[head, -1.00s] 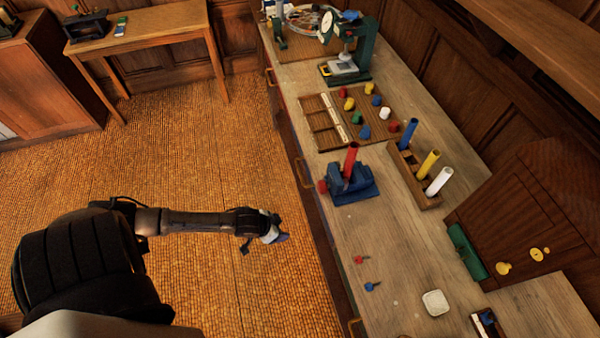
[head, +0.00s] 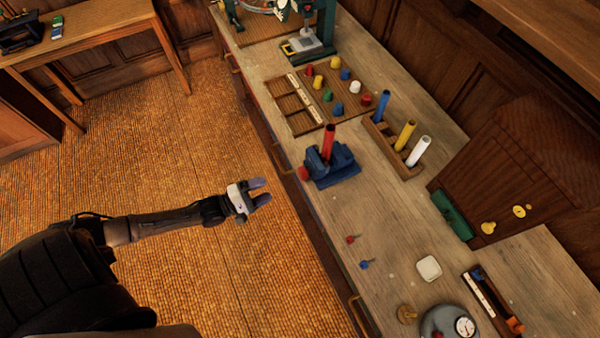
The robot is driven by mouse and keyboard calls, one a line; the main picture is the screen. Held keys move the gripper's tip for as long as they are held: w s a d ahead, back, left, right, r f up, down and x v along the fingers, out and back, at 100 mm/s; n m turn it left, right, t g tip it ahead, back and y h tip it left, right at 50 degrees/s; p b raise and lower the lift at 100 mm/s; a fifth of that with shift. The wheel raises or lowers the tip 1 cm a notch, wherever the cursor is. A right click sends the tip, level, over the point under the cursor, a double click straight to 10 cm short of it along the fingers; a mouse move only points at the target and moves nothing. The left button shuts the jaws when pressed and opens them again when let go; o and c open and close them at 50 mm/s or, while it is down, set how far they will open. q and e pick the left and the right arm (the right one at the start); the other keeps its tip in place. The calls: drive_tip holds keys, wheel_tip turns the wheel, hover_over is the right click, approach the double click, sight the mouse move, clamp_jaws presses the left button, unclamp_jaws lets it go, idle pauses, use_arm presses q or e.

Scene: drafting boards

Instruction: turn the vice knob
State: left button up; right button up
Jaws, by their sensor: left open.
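The blue vice (head: 334,170) stands at the front edge of the workbench, with a red rod (head: 328,142) upright in it. Its red knob (head: 303,173) sticks out on the left side, at the bench edge. My left gripper (head: 262,193) is open and empty, over the floor to the left of the bench. It is to the left of the knob and a little lower in the picture, apart from it, with its fingers pointing right. My right gripper is not in view.
Behind the vice a wooden rack (head: 392,145) holds blue, yellow and white rods. A board with coloured pegs (head: 340,88) lies farther back. Small red and blue pins (head: 364,264), a white dish (head: 428,268) and a gauge (head: 464,326) are nearer. A drawer handle (head: 281,158) juts from the bench front.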

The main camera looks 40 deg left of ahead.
sight(299, 174)
use_arm(q)
drive_tip(key=x, duration=1.2)
drive_tip(key=shift+r, duration=0.1)
drive_tip(key=shift+w+d, duration=0.2)
drive_tip(key=shift+w, duration=0.4)
drive_tip(key=shift+c, duration=0.3)
drive_tip(key=c, duration=0.6)
